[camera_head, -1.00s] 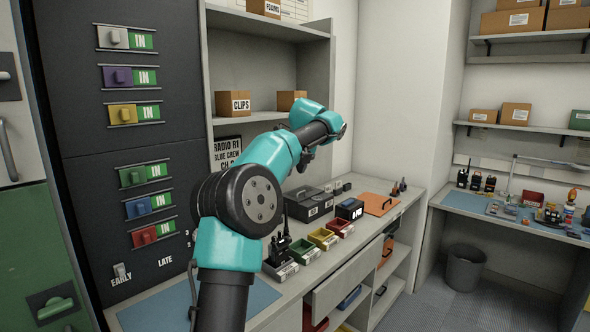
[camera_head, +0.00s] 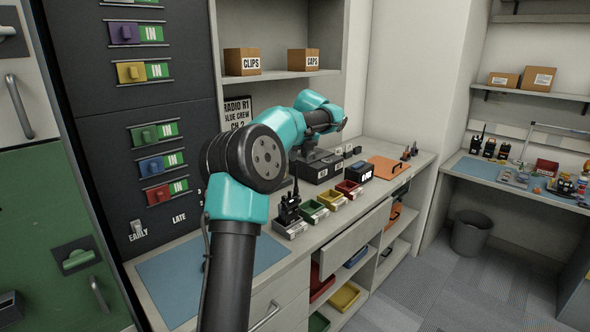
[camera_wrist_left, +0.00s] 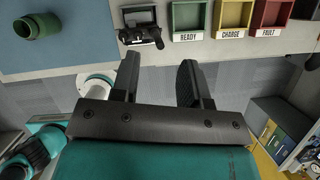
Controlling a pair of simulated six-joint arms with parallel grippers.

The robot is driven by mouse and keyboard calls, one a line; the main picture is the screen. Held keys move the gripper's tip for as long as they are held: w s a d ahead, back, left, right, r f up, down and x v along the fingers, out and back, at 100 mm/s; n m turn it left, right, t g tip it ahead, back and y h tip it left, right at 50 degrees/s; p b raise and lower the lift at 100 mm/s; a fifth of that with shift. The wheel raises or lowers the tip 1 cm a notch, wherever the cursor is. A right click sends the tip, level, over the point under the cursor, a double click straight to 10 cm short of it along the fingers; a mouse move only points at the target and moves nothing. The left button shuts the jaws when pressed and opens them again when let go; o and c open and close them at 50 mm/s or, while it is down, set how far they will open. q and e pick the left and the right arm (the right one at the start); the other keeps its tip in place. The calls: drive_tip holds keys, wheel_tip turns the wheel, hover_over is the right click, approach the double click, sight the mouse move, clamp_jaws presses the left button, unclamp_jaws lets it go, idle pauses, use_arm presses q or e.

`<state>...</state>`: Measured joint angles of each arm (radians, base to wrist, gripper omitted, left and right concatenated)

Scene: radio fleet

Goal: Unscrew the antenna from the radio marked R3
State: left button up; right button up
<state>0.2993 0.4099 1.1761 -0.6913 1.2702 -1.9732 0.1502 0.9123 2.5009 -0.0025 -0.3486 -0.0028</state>
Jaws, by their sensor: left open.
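A dark handheld radio (camera_head: 290,206) with an upright antenna (camera_head: 296,187) stands at the left end of the tray row in the head view. Any marking on it is too small to read. A dark radio (camera_wrist_left: 140,32) also shows at the top of the left wrist view, left of the green tray. My left gripper (camera_wrist_left: 160,78) is open, with nothing between its fingers. The floor and bench edge show beyond them, and the radio is apart from the fingers. In the head view my left arm reaches over the bench, and its fingertips are hard to make out. My right gripper is not in view.
Green (camera_wrist_left: 187,14), yellow (camera_wrist_left: 233,12) and red (camera_wrist_left: 272,12) trays read READY, CHARGE and FAULT. A dark green round thing (camera_wrist_left: 38,25) is on the blue mat (camera_wrist_left: 80,48). A drawer (camera_head: 352,240) juts out. Several radios (camera_head: 490,146) stand on the right bench.

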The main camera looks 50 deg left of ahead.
sight(296, 180)
use_arm(q)
drive_tip(key=x, duration=0.7)
drive_tip(key=shift+c, duration=0.4)
clamp_jaws()
